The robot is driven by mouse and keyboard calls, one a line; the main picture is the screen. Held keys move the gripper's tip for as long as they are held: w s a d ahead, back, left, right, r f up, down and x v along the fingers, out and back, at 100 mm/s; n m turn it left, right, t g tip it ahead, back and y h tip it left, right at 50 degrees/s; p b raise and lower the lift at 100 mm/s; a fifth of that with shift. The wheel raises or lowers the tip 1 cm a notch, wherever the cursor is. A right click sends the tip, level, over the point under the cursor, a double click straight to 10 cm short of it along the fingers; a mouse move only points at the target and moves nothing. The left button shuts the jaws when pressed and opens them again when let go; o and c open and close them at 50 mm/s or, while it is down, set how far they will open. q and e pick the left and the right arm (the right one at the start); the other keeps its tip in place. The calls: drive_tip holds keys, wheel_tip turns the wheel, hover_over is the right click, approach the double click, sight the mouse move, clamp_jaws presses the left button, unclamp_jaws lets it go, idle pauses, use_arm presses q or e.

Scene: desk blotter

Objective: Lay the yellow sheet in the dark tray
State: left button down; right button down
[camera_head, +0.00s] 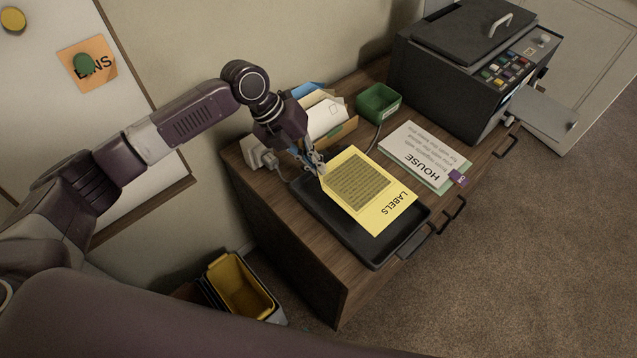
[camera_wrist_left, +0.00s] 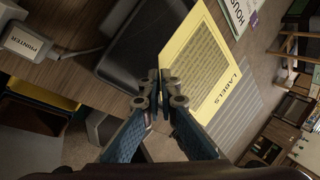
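The yellow sheet (camera_head: 388,207), printed with LABELS and a grey text block, is over the dark tray (camera_head: 338,235) on the wooden cabinet. It covers much of the tray's upper right part. My left gripper (camera_head: 321,172) is at the sheet's left corner, with its fingers together on it. In the left wrist view the closed fingertips (camera_wrist_left: 160,88) meet at the edge of the sheet (camera_wrist_left: 217,95), and the dark tray (camera_wrist_left: 138,55) shows beside it. The sheet appears held above the tray; the gap is hard to judge. My right gripper is not in view.
A white HOUSE sheet (camera_head: 425,158) lies right of the tray. A green box (camera_head: 378,104), an envelope holder (camera_head: 335,125) and a dark printer (camera_head: 455,75) stand behind. A white plug block (camera_head: 258,152) is near the wall. A yellow-lined bin (camera_head: 240,285) stands below on the floor.

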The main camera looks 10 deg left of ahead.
sight(324, 193)
use_arm(q)
wheel_tip(324, 193, down, 8)
drive_tip(key=shift+r, duration=0.25)
drive_tip(key=shift+f, duration=0.2)
drive_tip(key=shift+f, duration=0.1)
drive_tip(key=c, duration=2.4)
unclamp_jaws()
drive_tip(key=v, duration=1.2)
drive_tip(key=shift+s, duration=0.1)
